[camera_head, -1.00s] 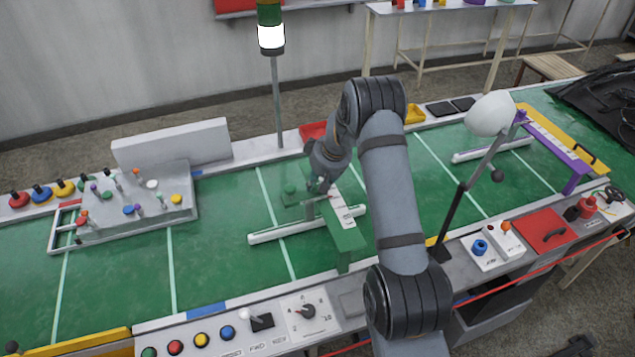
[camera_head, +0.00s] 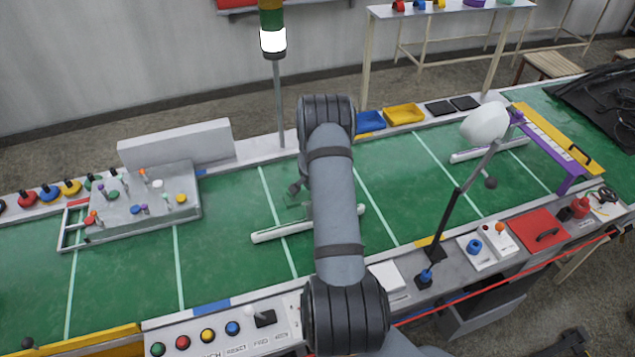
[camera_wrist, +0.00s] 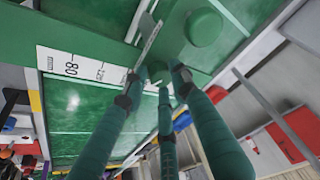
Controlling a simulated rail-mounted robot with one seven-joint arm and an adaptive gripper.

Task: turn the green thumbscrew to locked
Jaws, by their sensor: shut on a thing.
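In the wrist view, the three teal fingers of my gripper (camera_wrist: 157,80) close in on a small green thumbscrew (camera_wrist: 157,68) at the edge of a green gauge bridge (camera_wrist: 85,38). The fingertips hide most of the thumbscrew, so its turn angle cannot be told. A white scale strip (camera_wrist: 85,66) with black numbers runs beside it. A larger round green knob (camera_wrist: 203,28) stands on the bridge's plate, apart from the fingers. In the head view, my arm covers the bridge and nearly all of my gripper.
A white lamp (camera_head: 485,122) on a jointed black stand is right of my arm. A purple and yellow bridge (camera_head: 548,140) stands farther right. A grey fixture with coloured knobs (camera_head: 150,205) is at left. A signal pole (camera_head: 279,105) rises behind.

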